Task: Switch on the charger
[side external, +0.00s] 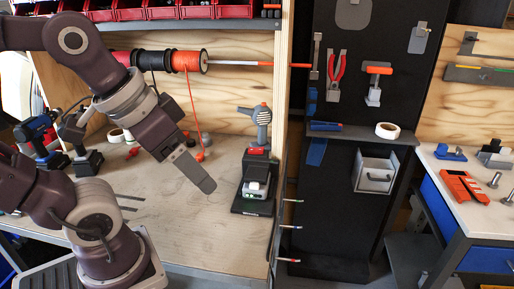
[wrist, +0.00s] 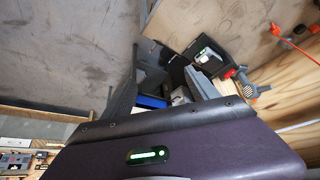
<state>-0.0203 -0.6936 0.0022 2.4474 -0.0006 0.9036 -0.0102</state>
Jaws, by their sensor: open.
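The charger (side external: 256,188) is a light grey box on a black base plate at the right of the workbench, by the wooden post. A small green light shows on it. A black and red battery part and a grey tool (side external: 262,125) stand upright behind it. In the wrist view the charger (wrist: 204,54) lies beyond the fingers, upper right, with green showing; its switch is too small to make out. My gripper (side external: 207,184) is to the left of the charger, pointing down and right, apart from it. In the wrist view my gripper (wrist: 163,82) is open and empty.
Cordless drills (side external: 38,136) and a tape roll (side external: 116,135) stand at the back left. An orange spool (side external: 188,61) hangs above, its cord dangling to the bench. The wooden post (side external: 285,110) rises right of the charger.

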